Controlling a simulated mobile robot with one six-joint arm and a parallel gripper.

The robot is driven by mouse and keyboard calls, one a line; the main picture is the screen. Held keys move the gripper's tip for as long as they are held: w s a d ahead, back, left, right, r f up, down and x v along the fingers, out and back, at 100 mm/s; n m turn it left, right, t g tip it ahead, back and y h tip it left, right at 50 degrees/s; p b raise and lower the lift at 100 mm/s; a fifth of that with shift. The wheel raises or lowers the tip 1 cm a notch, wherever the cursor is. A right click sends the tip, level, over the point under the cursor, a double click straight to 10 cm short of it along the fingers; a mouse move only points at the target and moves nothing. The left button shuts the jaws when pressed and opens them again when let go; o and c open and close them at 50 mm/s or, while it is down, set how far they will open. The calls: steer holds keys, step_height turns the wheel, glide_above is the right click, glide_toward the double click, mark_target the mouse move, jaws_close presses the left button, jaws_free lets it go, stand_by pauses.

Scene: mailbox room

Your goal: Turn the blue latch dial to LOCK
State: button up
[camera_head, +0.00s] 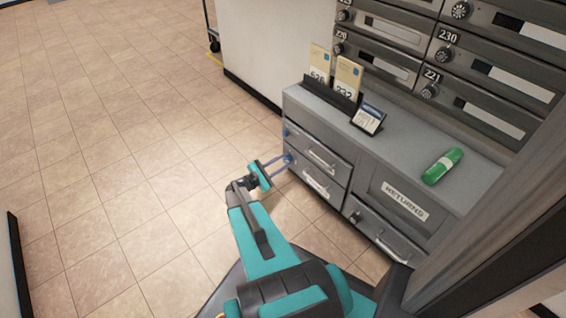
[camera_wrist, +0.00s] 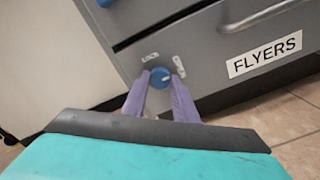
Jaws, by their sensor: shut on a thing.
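The blue latch dial (camera_wrist: 160,76) is on the grey FLYERS drawer front, near its left edge. A LOCK label (camera_wrist: 150,57) is at its upper left and an OPEN label (camera_wrist: 179,65) at its upper right. My gripper (camera_wrist: 161,80) has its two purple fingers on either side of the dial, shut on it. In the head view, my gripper (camera_head: 288,161) reaches the lower left drawer, and the dial (camera_head: 289,159) is partly hidden by the fingers. I cannot clearly tell which label the dial's pointer faces.
Another blue dial (camera_head: 285,132) is on the drawer above. The drawer handle (camera_wrist: 265,14) is right of my fingers, above the FLYERS label (camera_wrist: 265,54). The tiled floor left is clear.

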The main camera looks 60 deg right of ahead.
steer(key=shift+r+n+p, duration=0.1)
steer(key=shift+n+p, duration=0.5)
steer(key=shift+p, duration=0.75)
steer(key=n+p, duration=0.1)
steer(key=p, duration=0.1)
steer(key=shift+n+p, duration=0.3)
steer(key=shift+p, duration=0.05)
steer(key=n+p, duration=0.5)
steer(key=p, duration=0.4)
steer(key=shift+n, duration=0.4)
steer(key=n+p, duration=0.5)
steer(key=p, duration=0.2)
steer(key=shift+s+n, duration=0.1)
steer(key=shift+n, duration=0.2)
steer(key=n+p, duration=0.3)
steer(key=p, duration=0.1)
steer(key=shift+s+n, duration=0.1)
steer(key=shift+n, duration=0.2)
steer(key=shift+f, duration=0.2)
steer(key=o, duration=1.1)
steer(key=shift+c, duration=0.2)
